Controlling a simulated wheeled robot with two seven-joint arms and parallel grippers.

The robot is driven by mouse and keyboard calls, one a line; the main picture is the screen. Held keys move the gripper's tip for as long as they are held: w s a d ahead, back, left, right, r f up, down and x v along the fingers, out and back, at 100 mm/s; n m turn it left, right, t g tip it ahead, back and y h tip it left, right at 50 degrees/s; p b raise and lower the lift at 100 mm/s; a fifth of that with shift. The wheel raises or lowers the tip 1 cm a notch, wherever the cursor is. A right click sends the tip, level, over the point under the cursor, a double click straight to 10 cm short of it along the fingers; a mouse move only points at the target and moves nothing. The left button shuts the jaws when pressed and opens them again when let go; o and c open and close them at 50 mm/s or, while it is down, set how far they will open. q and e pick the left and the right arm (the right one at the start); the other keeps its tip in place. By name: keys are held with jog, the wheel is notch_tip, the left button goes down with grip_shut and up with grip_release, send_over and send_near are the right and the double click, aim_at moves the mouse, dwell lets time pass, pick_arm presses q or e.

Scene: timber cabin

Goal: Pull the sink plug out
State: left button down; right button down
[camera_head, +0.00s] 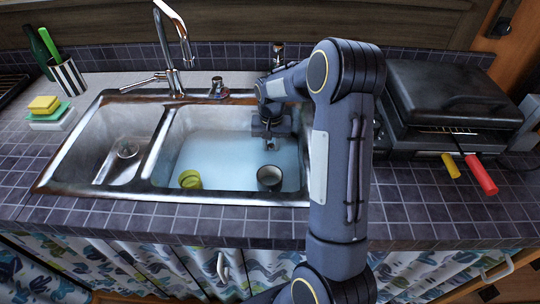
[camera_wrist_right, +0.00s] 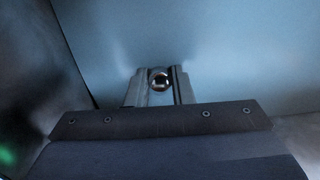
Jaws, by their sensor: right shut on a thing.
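The double sink has a steel rim (camera_head: 225,197) and two basins. The right basin holds bluish water. My right gripper (camera_head: 271,143) reaches down into this basin, toward its back right. In the right wrist view its two fingers (camera_wrist_right: 159,88) are shut on a small round shiny knob (camera_wrist_right: 159,78), which appears to be the top of the sink plug. The rest of the plug is hidden, and I cannot tell whether it sits in the drain. My left gripper is not in view.
A dark mug (camera_head: 269,179) and a yellow-green cup (camera_head: 189,179) are in the right basin. The left basin (camera_head: 85,150) looks empty, with a drain (camera_head: 127,149). A faucet (camera_head: 174,62) stands behind. A black grill (camera_head: 440,90) is right of my arm; sponges (camera_head: 45,105) are left.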

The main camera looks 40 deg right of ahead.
jog(key=shift+r, duration=0.45)
jog(key=shift+r+p, duration=1.7)
jog(key=shift+r, duration=0.2)
